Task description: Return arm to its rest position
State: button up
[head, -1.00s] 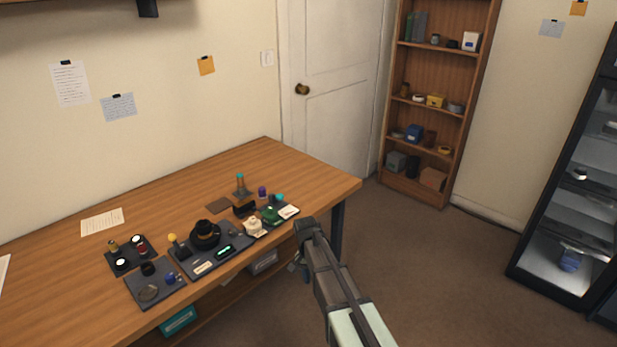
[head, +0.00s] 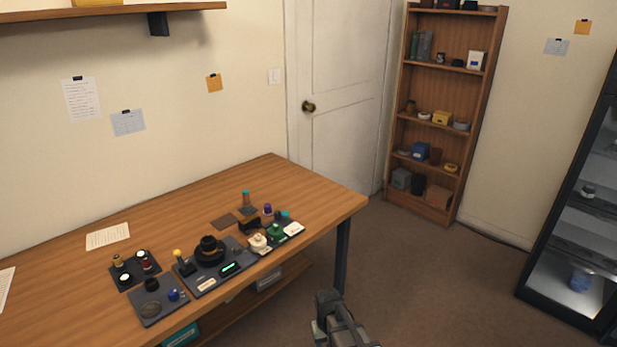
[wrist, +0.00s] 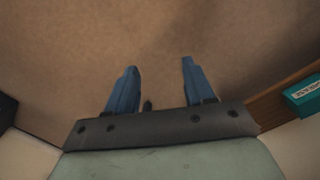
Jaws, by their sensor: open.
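My gripper (wrist: 155,82) shows in the wrist view with its two blue fingers apart and nothing between them. Brown floor lies beyond the fingertips. In the head view my arm is at the bottom, right of the workbench and clear of it; the fingers are hidden there. The wooden workbench (head: 110,283) holds a dark tray (head: 190,290) with a black round lens part (head: 209,250) on it, and smaller trays with small parts beside it.
A teal box (wrist: 304,95) sits at the right of the wrist view, on a wooden shelf. The bench leg (head: 342,255) stands near my arm. A bookshelf (head: 440,160) and a dark glass-fronted cabinet (head: 570,270) stand farther back. Open floor (head: 430,280) lies right of the bench.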

jog(key=s+d+f+g, duration=0.2)
jog(key=s+f, duration=0.3)
jog(key=s, duration=0.6)
jog(key=s+d+f+m+g, duration=0.1)
jog(key=s+d+f, duration=0.4)
jog(key=s, duration=0.6)
jog(key=s+d+f+m+g, duration=0.1)
jog(key=s+d+f+g, duration=0.2)
jog(key=s, duration=0.9)
notch_tip(320, 180, down, 2)
jog(key=shift+d+f, duration=0.25)
jog(key=shift+d, duration=0.15)
